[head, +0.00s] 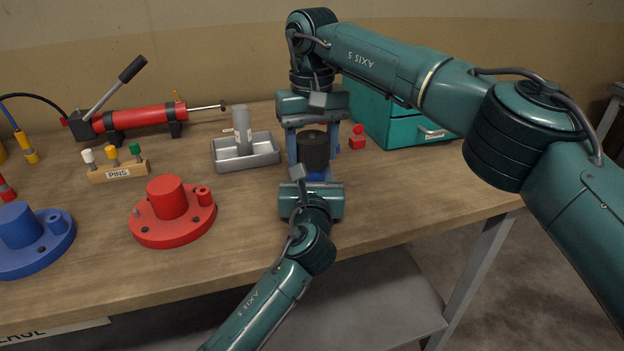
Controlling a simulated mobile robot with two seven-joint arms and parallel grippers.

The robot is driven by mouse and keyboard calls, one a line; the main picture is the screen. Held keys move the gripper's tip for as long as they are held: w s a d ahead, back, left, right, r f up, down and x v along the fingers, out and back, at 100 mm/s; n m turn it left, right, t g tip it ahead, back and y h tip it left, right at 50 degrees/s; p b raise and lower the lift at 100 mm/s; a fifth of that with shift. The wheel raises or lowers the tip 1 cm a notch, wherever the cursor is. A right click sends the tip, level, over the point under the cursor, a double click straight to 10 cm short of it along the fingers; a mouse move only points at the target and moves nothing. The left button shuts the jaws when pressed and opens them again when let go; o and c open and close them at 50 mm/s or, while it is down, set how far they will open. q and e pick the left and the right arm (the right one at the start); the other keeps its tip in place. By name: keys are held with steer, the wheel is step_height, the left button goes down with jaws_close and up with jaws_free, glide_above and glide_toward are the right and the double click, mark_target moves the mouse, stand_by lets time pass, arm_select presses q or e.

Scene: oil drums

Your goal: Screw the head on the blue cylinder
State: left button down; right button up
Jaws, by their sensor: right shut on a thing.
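My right gripper (312,153) comes down from above, shut on a dark upright cylinder (314,148) between its fingers. A blue piece (318,175) shows below the dark cylinder; it looks like part of the blue cylinder, mostly hidden by my grippers. My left gripper (312,183) reaches in from the front, low against this blue piece. Its fingertips are hidden, so whether it holds the piece cannot be told. Whether the dark cylinder touches the blue piece is also unclear.
A blue flanged part (20,226) and a red one (170,198) lie at left. A metal tray (262,156) with a grey cylinder (242,127) stands close by.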

steer(key=shift+c, duration=1.4)
steer(key=m, duration=1.2)
steer(key=shift+m, duration=0.4)
steer(key=m, duration=1.4)
steer(key=shift+m, duration=0.3)
steer(key=m, duration=0.6)
steer(key=shift+f, duration=0.1)
steer(key=m, duration=0.6)
steer(key=shift+m, duration=0.3)
steer(key=m, duration=1.3)
steer(key=shift+m, duration=0.4)
steer(key=o, duration=1.2)
steer(key=shift+c, duration=0.2)
steer(key=shift+r, duration=3.7)
